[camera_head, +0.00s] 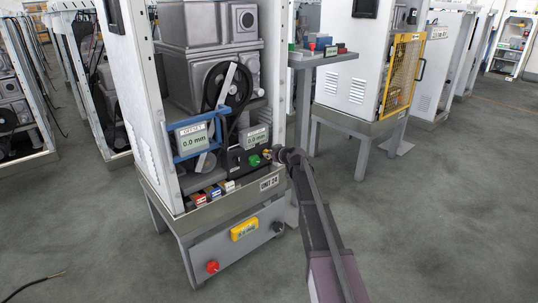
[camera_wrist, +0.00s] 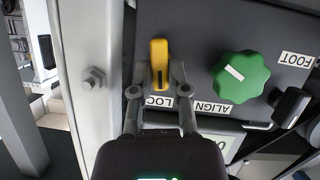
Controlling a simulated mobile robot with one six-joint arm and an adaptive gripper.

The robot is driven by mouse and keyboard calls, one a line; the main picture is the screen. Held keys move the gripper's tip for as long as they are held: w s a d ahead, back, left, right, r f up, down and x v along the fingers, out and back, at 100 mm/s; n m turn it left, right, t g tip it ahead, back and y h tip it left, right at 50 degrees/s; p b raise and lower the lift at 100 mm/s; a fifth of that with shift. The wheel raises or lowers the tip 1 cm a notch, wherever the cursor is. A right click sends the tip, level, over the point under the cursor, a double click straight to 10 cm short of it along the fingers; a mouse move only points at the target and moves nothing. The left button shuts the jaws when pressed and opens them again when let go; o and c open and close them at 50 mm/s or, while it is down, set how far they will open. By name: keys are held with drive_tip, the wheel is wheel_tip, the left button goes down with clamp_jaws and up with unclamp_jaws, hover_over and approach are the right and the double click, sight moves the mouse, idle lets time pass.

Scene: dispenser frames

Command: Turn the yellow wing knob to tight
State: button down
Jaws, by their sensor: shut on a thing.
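The yellow wing knob (camera_wrist: 159,52) sits on a dark panel (camera_wrist: 200,22) in the wrist view, its wing upright in the picture, with a dark mark on its lower part. My gripper (camera_wrist: 157,76) has its two fingers on either side of the wing's lower end and is shut on it. A label starting "LOC" (camera_wrist: 158,101) lies just below, partly hidden by a finger. In the head view my gripper (camera_head: 281,154) is at the right end of the panel, and the yellow knob shows only as a tiny spot beside it.
A green knob (camera_wrist: 241,77) labelled "ALIGN" is close to the right of my gripper. A black knob (camera_wrist: 290,106) near "FOOT" is further right. A pale cabinet post (camera_wrist: 88,60) with a bolt stands close on the left. A display (camera_head: 256,137) sits above the panel.

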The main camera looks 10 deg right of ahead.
drive_tip(key=shift+w+m+g+y, duration=0.1)
drive_tip(key=shift+m+g+y, duration=0.2)
drive_tip(key=shift+m+y, duration=0.35)
drive_tip(key=c, duration=0.6)
unclamp_jaws()
drive_tip(key=shift+h, duration=0.25)
drive_tip(key=shift+s+a+f+n+t+h+b, duration=0.15)
drive_tip(key=shift+n+t+h, duration=0.2)
drive_tip(key=shift+n, duration=0.3)
drive_tip(key=shift+s+r+n+t+h+b, duration=0.15)
drive_tip(key=shift+n+t+h, duration=0.1)
drive_tip(key=shift+n+h, duration=0.3)
drive_tip(key=p+v, duration=0.5)
drive_tip(key=v, duration=0.9)
drive_tip(key=shift+s+a+r+m+g+y+p, duration=0.4)
drive_tip(key=shift+s+a+r+m+p, duration=1.35)
drive_tip(key=shift+a+m+p, duration=0.4)
drive_tip(key=shift+s+a+r+m+g+y+p, duration=0.4)
drive_tip(key=shift+s+a+r+m+p, duration=1.3)
drive_tip(key=shift+s+a+m, duration=0.5)
drive_tip(key=shift+s+a+r+m+g+y+p, duration=0.4)
drive_tip(key=shift+s+a+r+m+p, duration=1.2)
drive_tip(key=shift+a+m+p, duration=0.65)
